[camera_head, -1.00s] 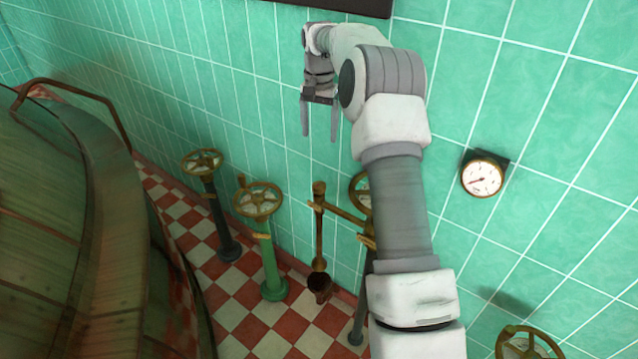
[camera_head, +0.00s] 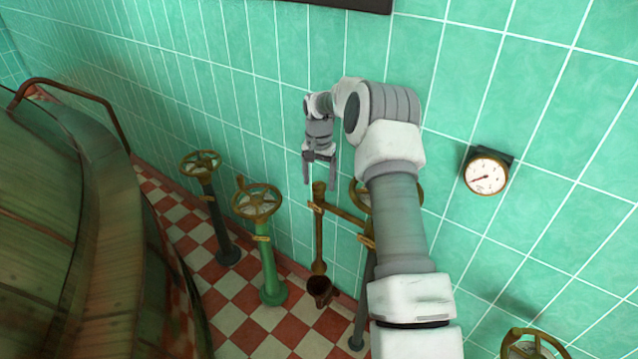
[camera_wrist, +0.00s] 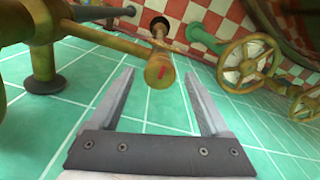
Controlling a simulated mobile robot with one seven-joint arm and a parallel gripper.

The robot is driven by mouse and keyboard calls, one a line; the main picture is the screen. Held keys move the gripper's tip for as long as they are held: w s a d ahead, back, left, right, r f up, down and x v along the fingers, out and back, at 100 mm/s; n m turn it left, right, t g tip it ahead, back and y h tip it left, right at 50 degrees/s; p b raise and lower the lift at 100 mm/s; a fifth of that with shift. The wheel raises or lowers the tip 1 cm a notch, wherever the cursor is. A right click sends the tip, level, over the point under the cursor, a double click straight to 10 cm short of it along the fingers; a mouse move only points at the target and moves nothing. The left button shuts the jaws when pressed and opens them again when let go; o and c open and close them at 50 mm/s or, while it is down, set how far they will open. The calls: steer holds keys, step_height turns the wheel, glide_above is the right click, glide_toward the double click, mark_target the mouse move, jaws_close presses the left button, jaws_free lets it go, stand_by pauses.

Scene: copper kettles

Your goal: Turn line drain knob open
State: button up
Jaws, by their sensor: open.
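A brass pipe with a round knob-like top (camera_head: 319,188) stands against the tiled wall, with a side branch running right. In the wrist view its round end (camera_wrist: 159,71) carries a small red mark and lies between my fingertips in the picture. I take this to be the line drain knob; no label is readable. My gripper (camera_head: 319,184) points down just above it, open and empty. In the wrist view my gripper's fingers (camera_wrist: 158,74) stand wide apart, with no visible contact. The pipe's dark lower spout (camera_head: 320,290) is near the floor.
A green post with a brass handwheel (camera_head: 257,201) and a dark post with another handwheel (camera_head: 200,164) stand to the left. A handwheel (camera_head: 358,193) is partly behind my arm. A gauge (camera_head: 486,174) hangs right. A large copper kettle (camera_head: 70,220) fills the left side.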

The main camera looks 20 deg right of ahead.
steer(key=shift+f, duration=0.4)
jaws_close()
